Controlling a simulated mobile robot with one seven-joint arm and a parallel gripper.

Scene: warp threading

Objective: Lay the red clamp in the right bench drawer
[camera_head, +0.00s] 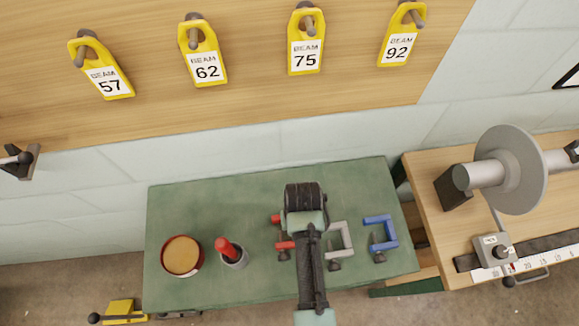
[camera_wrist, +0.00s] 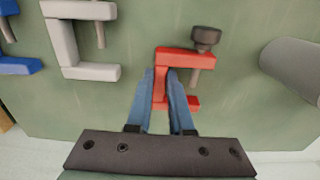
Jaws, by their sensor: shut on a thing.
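The red clamp (camera_wrist: 186,57) is a C-shaped frame with a dark screw knob. In the wrist view, my gripper (camera_wrist: 166,80) has its two blue fingers closed on the clamp's spine. I cannot tell whether the clamp touches the bench or is just above it. In the head view my arm covers the middle of the red clamp (camera_head: 285,245), and the fingertips are hidden. The green bench (camera_head: 205,205) lies below. At its right end an open wooden drawer with a green front (camera_head: 408,288) shows partly from under the top.
A grey clamp (camera_head: 347,240) and a blue clamp (camera_head: 388,228) lie right of the red one. A grey cup with a red-handled item (camera_head: 236,256) and a round tin (camera_head: 181,256) stand left. A wooden table (camera_head: 450,235) with a grey spool adjoins on the right.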

